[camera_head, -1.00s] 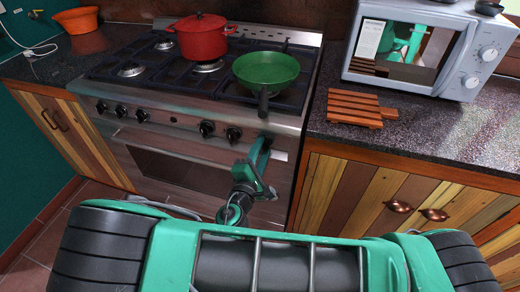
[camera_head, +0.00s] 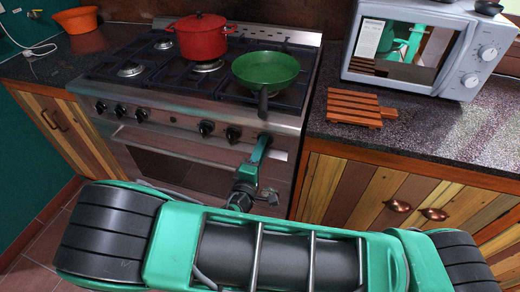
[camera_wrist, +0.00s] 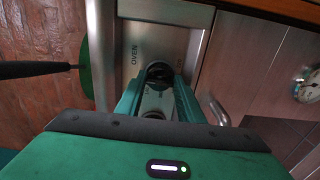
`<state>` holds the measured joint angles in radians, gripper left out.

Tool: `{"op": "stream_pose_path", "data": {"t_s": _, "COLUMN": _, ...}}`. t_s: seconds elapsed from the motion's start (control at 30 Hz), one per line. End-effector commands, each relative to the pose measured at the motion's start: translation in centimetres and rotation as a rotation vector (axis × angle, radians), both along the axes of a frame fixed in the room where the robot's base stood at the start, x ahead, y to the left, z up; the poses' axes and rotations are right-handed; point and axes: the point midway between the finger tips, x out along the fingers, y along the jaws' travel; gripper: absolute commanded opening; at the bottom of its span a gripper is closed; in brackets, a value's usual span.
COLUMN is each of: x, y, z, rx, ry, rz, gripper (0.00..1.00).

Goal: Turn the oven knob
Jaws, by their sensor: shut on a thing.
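The oven knob (camera_wrist: 158,72) is dark and sits beside the "OVEN" label on the steel panel in the wrist view. My gripper (camera_wrist: 160,76) is shut on it, one green finger on each side. In the head view my gripper (camera_head: 264,138) reaches the right end of the stove's front panel and hides this knob. The oven (camera_head: 180,168) has a steel front with a dark window.
Several other black knobs (camera_head: 233,134) line the panel to the left. A green pan (camera_head: 266,70) sits on the stove with its handle over the front edge near my gripper. A red pot (camera_head: 200,38) stands behind. An oven handle bar (camera_head: 185,146) runs below the knobs.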

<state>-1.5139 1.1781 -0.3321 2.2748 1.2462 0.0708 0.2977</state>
Motion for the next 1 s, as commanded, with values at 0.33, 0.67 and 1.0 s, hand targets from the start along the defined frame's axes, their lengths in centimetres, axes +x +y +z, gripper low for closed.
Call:
{"op": "stream_pose_path", "data": {"t_s": 0.33, "x": -0.1, "y": 0.2, "z": -0.3, "rx": 0.001, "ry": 0.007, "rz": 0.003, "gripper": 0.53}}
{"op": "stream_pose_path", "data": {"t_s": 0.67, "x": -0.4, "y": 0.1, "z": -0.2, "rx": 0.000, "ry": 0.006, "rz": 0.000, "gripper": 0.53}}
{"op": "stream_pose_path", "data": {"t_s": 1.0, "x": -5.4, "y": 2.1, "z": -0.2, "rx": 0.001, "ry": 0.006, "rz": 0.006, "gripper": 0.53}}
